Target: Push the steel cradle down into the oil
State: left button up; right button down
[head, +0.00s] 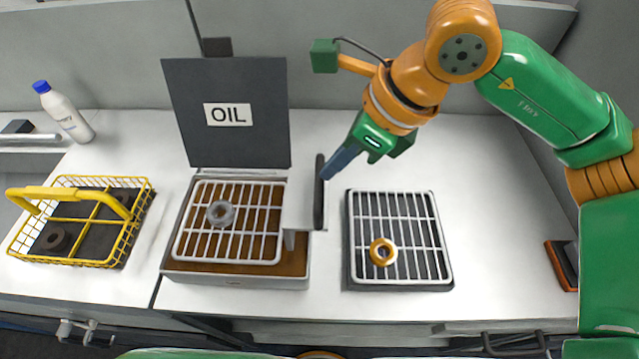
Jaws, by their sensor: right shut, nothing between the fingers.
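The steel cradle (259,236) is a rack of light bars in the brown oil of the metal tank (245,280). A grey ring (221,213) lies on its bars. A bracket (299,205) rises from the cradle's right side and ends in an upright black handle (319,192). The dark lid (227,112) marked OIL stands open behind the tank. My right gripper (328,173) is shut and empty, its tips beside the upper part of the black handle; I cannot tell whether they touch it. My left gripper is out of view.
A second rack (420,280) with a brass ring (382,252) stands right of the tank.

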aim_at(327, 199)
jog(key=shift+x, duration=1.05)
jog(key=shift+d+f, duration=0.1)
notch_tip(327, 199, down, 5)
jog(key=b, duration=0.6)
jog(key=shift+f, duration=0.2)
jog(key=shift+r, duration=0.2)
jog(key=d, duration=0.1)
jog(key=s+d+r, duration=0.1)
jog(key=shift+d, duration=0.4)
jog(key=shift+b, duration=0.3)
